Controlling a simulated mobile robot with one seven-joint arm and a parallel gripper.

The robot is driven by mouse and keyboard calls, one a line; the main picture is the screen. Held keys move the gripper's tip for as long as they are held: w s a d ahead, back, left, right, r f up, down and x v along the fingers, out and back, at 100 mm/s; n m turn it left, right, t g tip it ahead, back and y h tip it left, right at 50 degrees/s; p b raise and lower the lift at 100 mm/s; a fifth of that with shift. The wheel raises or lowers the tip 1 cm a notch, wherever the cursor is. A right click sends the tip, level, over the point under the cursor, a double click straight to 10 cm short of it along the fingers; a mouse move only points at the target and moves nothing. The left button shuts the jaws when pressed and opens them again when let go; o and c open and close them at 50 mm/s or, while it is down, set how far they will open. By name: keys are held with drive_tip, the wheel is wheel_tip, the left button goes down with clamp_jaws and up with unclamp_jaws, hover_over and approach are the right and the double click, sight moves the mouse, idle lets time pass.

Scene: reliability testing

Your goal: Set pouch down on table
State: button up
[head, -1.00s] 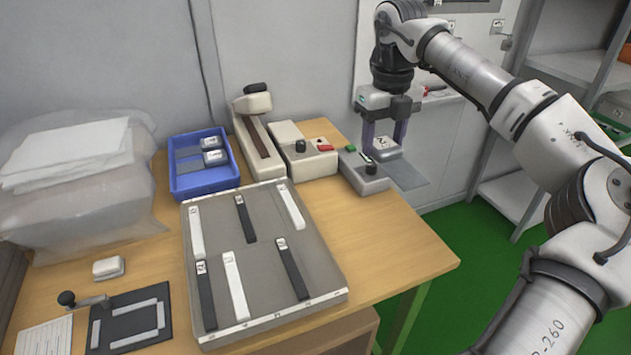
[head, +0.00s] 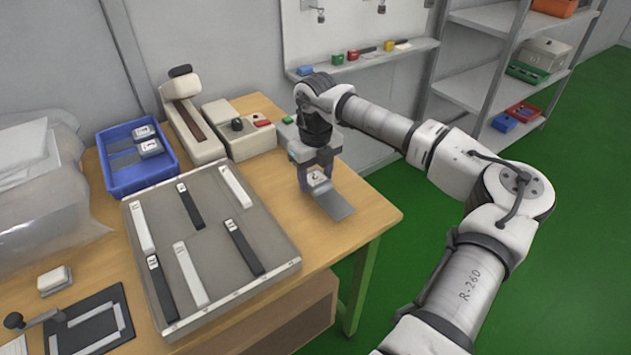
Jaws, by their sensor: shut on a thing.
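My gripper (head: 318,177) points down over the right end of the wooden table (head: 345,237). It is shut on the pouch, a flat grey piece (head: 337,207) with a white labelled block at its top end. The white block is between my fingers, and the grey part sticks out toward the front right. The pouch is right at or just above the tabletop; I cannot tell whether it touches. My fingers and wrist partly hide the block.
A grey tray (head: 213,267) with black and white strips lies left of my gripper. A blue bin (head: 119,190) with similar grey-and-white pieces stands behind it. A beige device (head: 247,143) is at the back. Bare tabletop lies around the pouch, near the table's right edge.

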drive_tip(key=shift+f, duration=1.3)
drive_tip(key=shift+f, duration=0.2)
drive_tip(key=o, duration=1)
drive_tip(key=shift+r, duration=0.1)
drive_tip(key=shift+c, duration=0.2)
wheel_tip(320, 180, up, 12)
drive_tip(key=b, duration=0.1)
drive_tip(key=shift+r, duration=0.15)
